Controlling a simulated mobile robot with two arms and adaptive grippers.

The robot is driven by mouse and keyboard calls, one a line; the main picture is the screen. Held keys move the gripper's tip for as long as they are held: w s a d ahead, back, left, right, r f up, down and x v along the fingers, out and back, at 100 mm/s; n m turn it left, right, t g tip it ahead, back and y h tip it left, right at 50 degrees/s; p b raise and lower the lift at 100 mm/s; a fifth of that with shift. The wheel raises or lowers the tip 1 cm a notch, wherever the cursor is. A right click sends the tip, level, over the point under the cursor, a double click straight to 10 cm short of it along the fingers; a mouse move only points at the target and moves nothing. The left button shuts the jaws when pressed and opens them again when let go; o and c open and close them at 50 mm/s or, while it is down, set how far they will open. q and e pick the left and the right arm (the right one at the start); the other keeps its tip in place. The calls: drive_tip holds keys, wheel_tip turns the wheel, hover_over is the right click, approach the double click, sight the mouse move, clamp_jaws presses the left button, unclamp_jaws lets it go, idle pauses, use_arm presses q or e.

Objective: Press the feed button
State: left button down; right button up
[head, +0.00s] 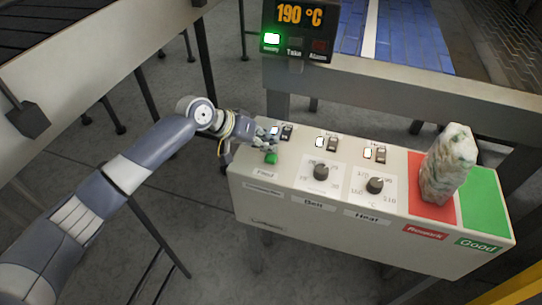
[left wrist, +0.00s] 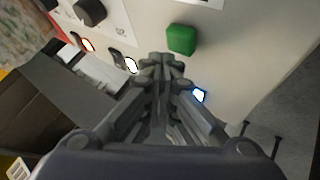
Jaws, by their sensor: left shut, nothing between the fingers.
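The green feed button (head: 271,158) is on the top left of the white control box (head: 340,233), above a label that reads Feed. It also shows in the left wrist view (left wrist: 181,39), just beyond my fingertips. My left gripper (head: 268,138) is shut and empty, over the left end of the box, just behind the button. In the left wrist view, its fingertips (left wrist: 161,62) are close to the button and appear apart from it. The height gap is hard to judge. My right gripper is not in view.
Two dark knobs (head: 320,171) and (head: 375,185) and several lit switches stand to the right of the button. A display (head: 299,28) reading 190 °C is behind the box.

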use_arm(q)
drive_tip(key=shift+f, duration=0.15)
idle(0.5)
drive_tip(key=shift+f, duration=0.25)
